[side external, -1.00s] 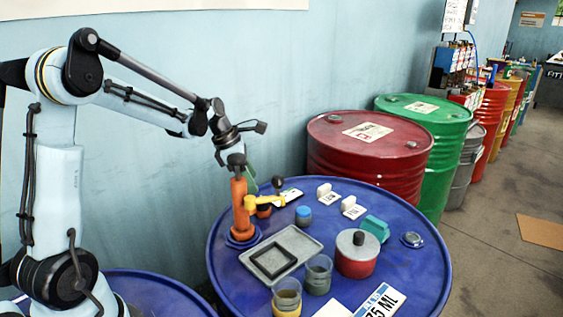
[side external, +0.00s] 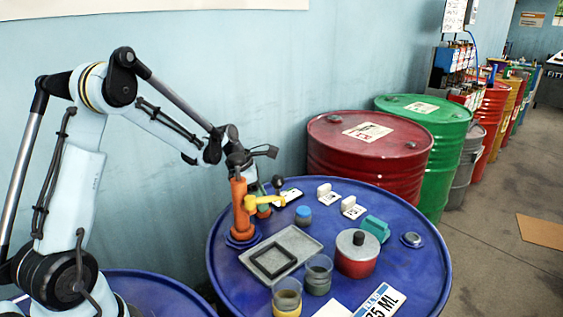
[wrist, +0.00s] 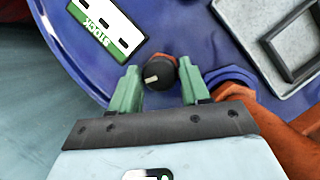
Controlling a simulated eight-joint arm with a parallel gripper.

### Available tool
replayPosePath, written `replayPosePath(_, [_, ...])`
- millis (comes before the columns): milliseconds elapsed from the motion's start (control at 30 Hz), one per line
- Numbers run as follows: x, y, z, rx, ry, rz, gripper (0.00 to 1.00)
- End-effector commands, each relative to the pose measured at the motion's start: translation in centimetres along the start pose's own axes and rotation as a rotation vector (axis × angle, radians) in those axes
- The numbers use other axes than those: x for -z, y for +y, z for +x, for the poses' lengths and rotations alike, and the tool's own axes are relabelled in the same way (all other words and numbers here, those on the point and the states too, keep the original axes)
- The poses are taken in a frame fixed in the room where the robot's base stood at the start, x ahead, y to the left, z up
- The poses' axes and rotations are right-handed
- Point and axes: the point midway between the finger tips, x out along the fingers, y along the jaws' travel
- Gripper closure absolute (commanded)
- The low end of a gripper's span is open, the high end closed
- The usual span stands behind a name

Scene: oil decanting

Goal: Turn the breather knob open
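In the wrist view the breather knob (wrist: 160,74) is a round black cap with a white pointer line, on an orange base. The line points toward the lower left. My gripper (wrist: 160,80) is open, with one green finger on each side of the knob. A gap shows between the knob and each finger, and nothing is gripped. In the side external view my gripper (side external: 259,197) is low behind the orange column (side external: 239,210) with its yellow arm, which partly hides the fingers. I cannot make out the knob clearly there.
A white-and-green label card (wrist: 107,28) lies close to the knob. A grey tray (side external: 300,242) holds a dark square frame.

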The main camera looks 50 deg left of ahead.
Motion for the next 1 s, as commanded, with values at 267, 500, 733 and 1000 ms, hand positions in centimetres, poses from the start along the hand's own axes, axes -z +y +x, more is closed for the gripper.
replayPosePath(267, [0.01, 0.00, -0.03, 0.000, 0.000, 0.000, 0.89])
replayPosePath(500, [0.02, 0.05, -0.04, 0.014, 0.000, 0.032, 0.89])
replayPosePath(733, [0.03, 0.17, -0.06, 0.063, 0.000, 0.147, 0.89])
replayPosePath(1000, [-0.03, 0.30, -0.04, 0.156, 0.000, 0.372, 0.89])
